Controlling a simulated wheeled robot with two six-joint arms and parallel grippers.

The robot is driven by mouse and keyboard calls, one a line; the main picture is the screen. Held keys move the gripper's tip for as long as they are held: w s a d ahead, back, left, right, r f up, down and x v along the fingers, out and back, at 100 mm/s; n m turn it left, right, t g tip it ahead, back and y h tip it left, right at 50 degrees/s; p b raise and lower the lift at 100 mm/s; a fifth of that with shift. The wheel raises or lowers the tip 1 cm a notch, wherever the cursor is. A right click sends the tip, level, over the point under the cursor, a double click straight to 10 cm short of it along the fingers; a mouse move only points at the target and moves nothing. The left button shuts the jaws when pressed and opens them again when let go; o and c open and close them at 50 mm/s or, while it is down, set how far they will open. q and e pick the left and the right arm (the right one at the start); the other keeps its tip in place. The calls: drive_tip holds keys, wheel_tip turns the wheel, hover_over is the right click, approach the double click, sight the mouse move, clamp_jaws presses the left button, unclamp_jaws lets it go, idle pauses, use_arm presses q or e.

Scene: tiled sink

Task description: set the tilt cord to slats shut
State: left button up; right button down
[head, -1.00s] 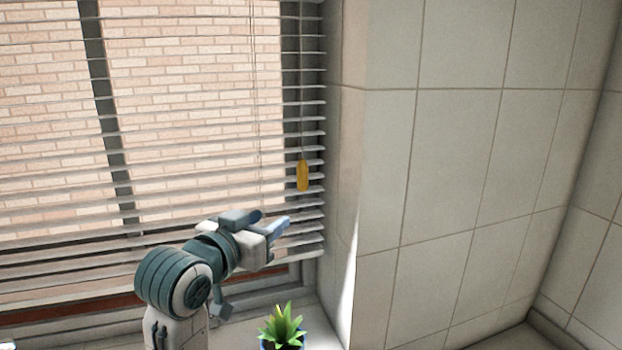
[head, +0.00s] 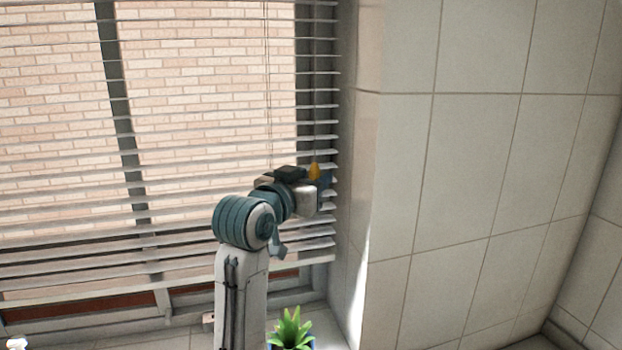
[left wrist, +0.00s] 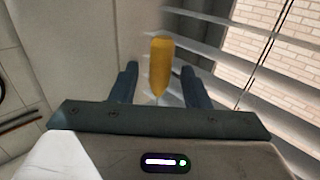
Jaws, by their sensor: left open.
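The tilt cord (head: 315,110) hangs down in front of the right end of the blind and ends in a yellow pull (head: 314,170). The blind's slats (head: 200,165) lie open, with brick showing between them. My left gripper (head: 322,185) is at the pull and hides its lower part in the head view. In the left wrist view the yellow pull (left wrist: 161,66) stands between the two open fingers (left wrist: 158,85), with a gap on each side. My right gripper is out of view.
A potted plant (head: 291,329) stands on the sill below my left arm. A tiled wall (head: 470,150) rises close to the right of the blind. A window frame bar (head: 118,80) stands behind the slats.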

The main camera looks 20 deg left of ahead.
use_arm(q)
drive_tip(key=shift+w, duration=0.1)
drive_tip(key=shift+c, duration=0.4)
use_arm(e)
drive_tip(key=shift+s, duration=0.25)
use_arm(q)
clamp_jaws()
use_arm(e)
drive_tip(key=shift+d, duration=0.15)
use_arm(q)
wheel_tip(320, 180, up, 10)
drive_tip(key=shift+r, duration=0.35)
drive_tip(key=shift+c, duration=0.9)
unclamp_jaws()
drive_tip(key=shift+r, duration=0.1)
drive_tip(key=shift+o, duration=1.3)
